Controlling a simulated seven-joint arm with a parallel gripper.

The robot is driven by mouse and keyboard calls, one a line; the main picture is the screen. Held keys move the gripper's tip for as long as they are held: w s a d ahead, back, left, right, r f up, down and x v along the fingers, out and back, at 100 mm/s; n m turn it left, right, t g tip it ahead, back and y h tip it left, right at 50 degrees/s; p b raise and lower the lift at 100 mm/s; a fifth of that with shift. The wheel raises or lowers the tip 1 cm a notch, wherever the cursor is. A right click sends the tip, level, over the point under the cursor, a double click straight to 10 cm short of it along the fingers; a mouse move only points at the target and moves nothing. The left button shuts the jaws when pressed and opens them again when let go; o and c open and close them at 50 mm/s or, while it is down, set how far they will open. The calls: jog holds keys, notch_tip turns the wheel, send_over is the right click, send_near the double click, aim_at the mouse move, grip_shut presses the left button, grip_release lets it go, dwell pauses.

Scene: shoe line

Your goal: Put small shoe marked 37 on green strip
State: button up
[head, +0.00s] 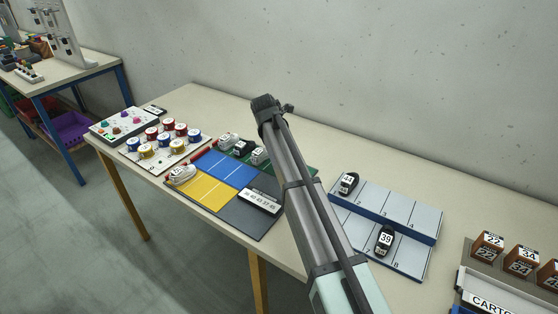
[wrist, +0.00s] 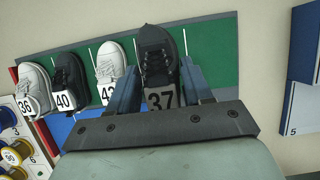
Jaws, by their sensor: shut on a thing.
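My gripper (wrist: 160,78) is shut on a dark grey shoe marked 37 (wrist: 157,52), with a finger on each side of it. The shoe's toe points up in the wrist view, over the green strip (wrist: 215,55). I cannot tell whether its sole touches the strip. A white shoe marked 36 (wrist: 33,88), a black shoe marked 40 (wrist: 67,78) and a light grey shoe (wrist: 110,64) with a partly hidden label stand on the strip to its left. In the head view, my arm hides my gripper and the held shoe; part of the green strip (head: 311,171) shows.
Blue (head: 226,170) and yellow (head: 207,192) strips lie in front of the green one, with a pale shoe (head: 181,173) at their left end. A numbered rack (head: 400,212) with shoes 44 and 39 stands right. A board of colored spools (head: 165,145) is left.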

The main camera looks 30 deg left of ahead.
jog(key=shift+f, duration=2.8)
jog(key=shift+f, duration=0.1)
jog(key=o, duration=1)
jog(key=shift+o, duration=0.2)
jog(key=v, duration=1.2)
jog(key=shift+s, duration=0.1)
